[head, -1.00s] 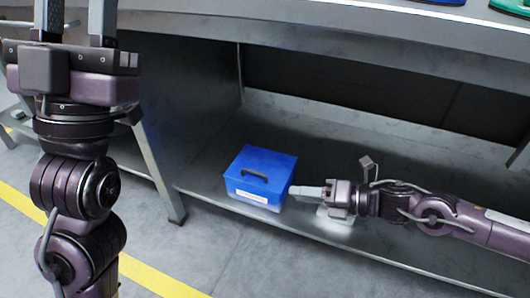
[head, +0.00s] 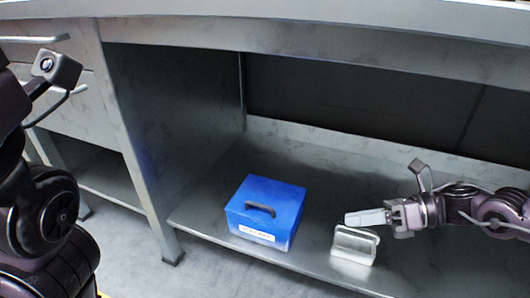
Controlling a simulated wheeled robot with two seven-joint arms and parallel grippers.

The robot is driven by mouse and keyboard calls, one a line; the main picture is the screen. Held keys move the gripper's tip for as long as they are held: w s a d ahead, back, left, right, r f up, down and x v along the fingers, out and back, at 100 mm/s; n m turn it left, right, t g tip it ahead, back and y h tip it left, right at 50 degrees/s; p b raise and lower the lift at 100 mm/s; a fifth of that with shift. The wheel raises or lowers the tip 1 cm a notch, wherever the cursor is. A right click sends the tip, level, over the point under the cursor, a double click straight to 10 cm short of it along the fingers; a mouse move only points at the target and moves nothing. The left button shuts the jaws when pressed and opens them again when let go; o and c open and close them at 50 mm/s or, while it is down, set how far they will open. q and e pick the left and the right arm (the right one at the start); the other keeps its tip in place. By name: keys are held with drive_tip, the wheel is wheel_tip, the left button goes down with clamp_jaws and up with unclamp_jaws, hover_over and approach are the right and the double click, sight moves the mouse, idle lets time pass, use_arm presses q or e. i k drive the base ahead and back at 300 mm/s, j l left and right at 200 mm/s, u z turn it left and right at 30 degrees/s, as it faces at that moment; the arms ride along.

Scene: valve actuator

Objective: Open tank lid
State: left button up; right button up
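A blue box (head: 285,215) with a flat blue lid and a dark handle (head: 260,209) sits on the lower metal shelf, a white label on its front. Its lid looks closed. A small silver metal piece (head: 355,244) stands on the shelf to its right. My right gripper (head: 366,217) reaches in from the right, above and beside the silver piece, with its fingers pointing left toward the blue box and apart from it. The fingers are seen side-on, so their opening cannot be told. My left arm is at the left edge, and its fingers are out of view.
The lower shelf (head: 210,207) has free room left of and behind the blue box. The workbench top (head: 300,38) hangs over it. A metal leg panel (head: 135,140) stands at the left, with drawers (head: 50,85) beyond it.

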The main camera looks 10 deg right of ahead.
sight(277, 204)
drive_tip(key=i+j, duration=0.15)
drive_tip(key=i, duration=0.25)
drive_tip(key=i+j, duration=0.2)
drive_tip(key=i, duration=0.2)
drive_tip(key=i+j, duration=0.15)
drive_tip(key=j, duration=0.15)
